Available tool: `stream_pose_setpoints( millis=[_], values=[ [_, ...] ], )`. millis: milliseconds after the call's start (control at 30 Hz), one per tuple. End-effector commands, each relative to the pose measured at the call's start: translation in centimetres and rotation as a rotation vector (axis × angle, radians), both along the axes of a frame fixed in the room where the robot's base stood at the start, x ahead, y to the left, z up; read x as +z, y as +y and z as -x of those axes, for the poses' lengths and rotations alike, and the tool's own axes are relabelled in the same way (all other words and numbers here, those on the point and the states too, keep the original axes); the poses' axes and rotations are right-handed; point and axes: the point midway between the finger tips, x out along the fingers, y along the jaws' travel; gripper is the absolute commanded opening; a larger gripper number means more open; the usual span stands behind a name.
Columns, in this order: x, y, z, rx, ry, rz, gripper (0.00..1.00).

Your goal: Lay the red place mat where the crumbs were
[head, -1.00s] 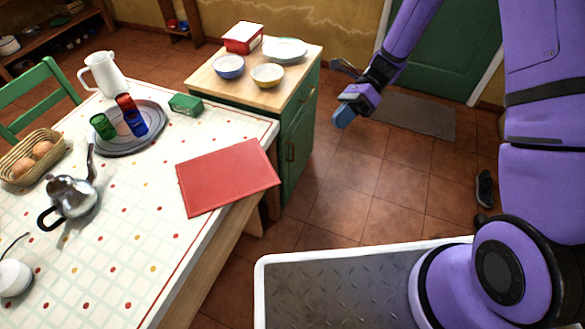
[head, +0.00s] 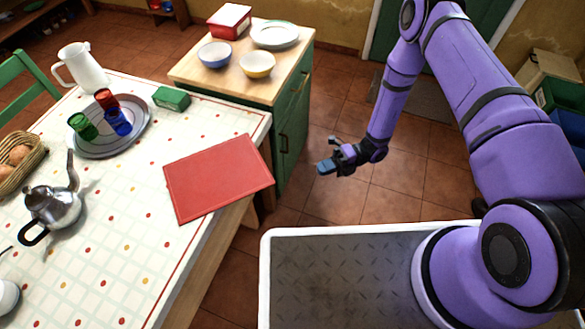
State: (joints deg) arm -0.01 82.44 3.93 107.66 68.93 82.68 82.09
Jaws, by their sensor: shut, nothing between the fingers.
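The red place mat (head: 218,180) lies flat on the table with the patterned cloth, at its right edge, with its corner reaching to or slightly past the edge. No crumbs show on the bare cloth. My gripper (head: 324,167) is shut and empty. It is in the air over the floor, to the right of the mat and apart from it and the table.
On the table (head: 130,235) are a grey tray (head: 95,148) with coloured glasses, a green box (head: 171,98), a white jug (head: 84,68), a metal teapot (head: 52,208) and a bread basket (head: 14,165). A green cabinet (head: 290,103) with bowls stands behind. Tiled floor lies between.

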Motion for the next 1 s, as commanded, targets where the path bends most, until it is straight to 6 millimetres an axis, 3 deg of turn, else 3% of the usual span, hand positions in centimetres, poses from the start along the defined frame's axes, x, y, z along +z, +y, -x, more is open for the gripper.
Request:
stream_pose_setpoints(
  millis=[167,633,800,1000],
  values=[
    [0.0,1.7,0.7,0.003,0.003,-0.001,0.0],
    [0.0,9.5,4.0,0.005,-0.001,-0.001,0.0],
    [0.0,11.6,2.8,0.003,-0.003,0.0,0.0],
    [0.0,12.7,2.3,0.002,-0.001,0.0,0.0]
  ],
)
